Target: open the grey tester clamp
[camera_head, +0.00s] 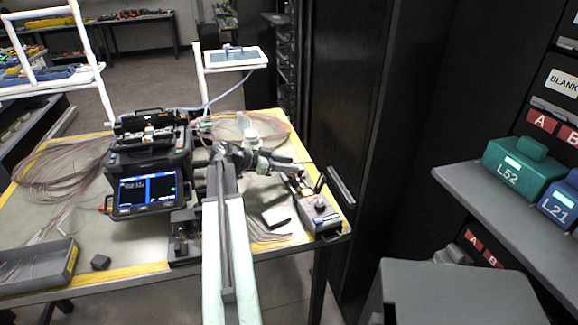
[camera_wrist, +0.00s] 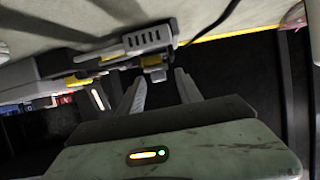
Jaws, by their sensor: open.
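The grey tester (camera_head: 318,212) sits at the right edge of the table in the head view, with a knob on its top. In the wrist view the tester (camera_wrist: 150,40) shows at the top, tilted, with a slotted grey part and a small yellowish block below it. I cannot tell for sure which part is the clamp or whether it is open. My gripper (camera_wrist: 161,88) is open, its two fingers apart and empty, pointing at the block with a small gap. In the head view my gripper (camera_head: 298,170) is beside the tester's far end, partly hidden.
A black fusion splicer (camera_head: 150,160) with a lit screen stands left of my arm. Fibre bundles (camera_head: 60,175) lie on the table (camera_head: 130,255). A grey tray (camera_head: 38,268) is at the front left. A dark cabinet stands right of the table, close to the tester.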

